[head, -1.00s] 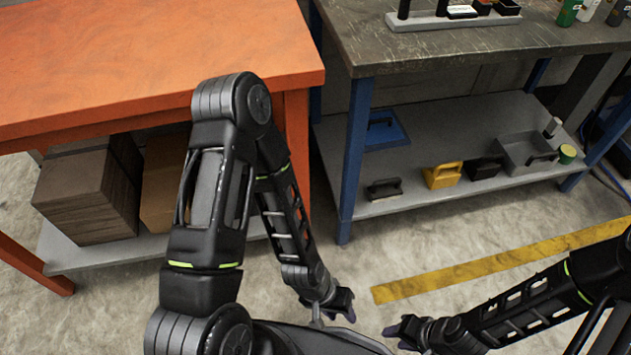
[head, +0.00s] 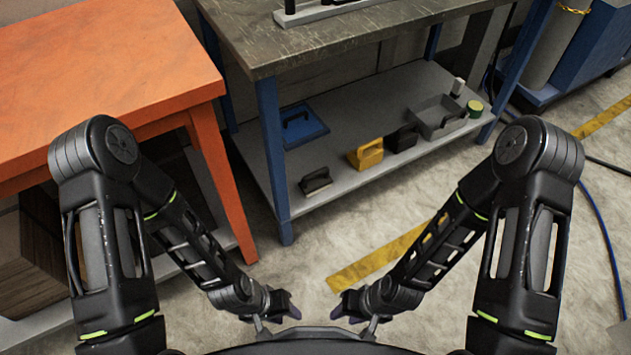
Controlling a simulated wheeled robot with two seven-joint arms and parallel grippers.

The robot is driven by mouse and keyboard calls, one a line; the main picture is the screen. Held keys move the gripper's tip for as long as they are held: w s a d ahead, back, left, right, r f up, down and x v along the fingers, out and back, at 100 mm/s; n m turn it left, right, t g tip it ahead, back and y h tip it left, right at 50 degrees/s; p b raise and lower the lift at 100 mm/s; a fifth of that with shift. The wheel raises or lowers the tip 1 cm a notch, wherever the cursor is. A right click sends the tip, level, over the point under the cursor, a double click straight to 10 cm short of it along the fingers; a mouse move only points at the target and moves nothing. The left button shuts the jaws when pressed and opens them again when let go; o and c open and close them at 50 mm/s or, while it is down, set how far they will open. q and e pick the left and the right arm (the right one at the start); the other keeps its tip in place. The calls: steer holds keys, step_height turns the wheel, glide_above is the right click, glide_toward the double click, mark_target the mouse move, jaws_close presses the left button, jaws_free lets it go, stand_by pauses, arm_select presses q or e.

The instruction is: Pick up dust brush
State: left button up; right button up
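Several small block-like items with handles stand on the grey lower shelf of the workbench in the head view. A dark one (head: 316,181) sits at the shelf's front edge, a yellow one (head: 366,153) is right of it, and a black one (head: 402,138) is further right. They look like brushes, but I cannot tell which is the dust brush. My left gripper (head: 288,305) and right gripper (head: 343,304) are low in front of me, small in view, facing each other. Both look open and empty, well short of the shelf.
The workbench (head: 340,30) has blue legs; its lower shelf (head: 270,150) also holds a blue tray (head: 302,126), a grey bin (head: 438,117) and a green-topped can (head: 474,108). An orange table (head: 90,60) stands at left. A blue hose (head: 600,220) lies at right. Floor ahead is clear.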

step_height(320, 180, up, 18)
steer(key=p, duration=1.8)
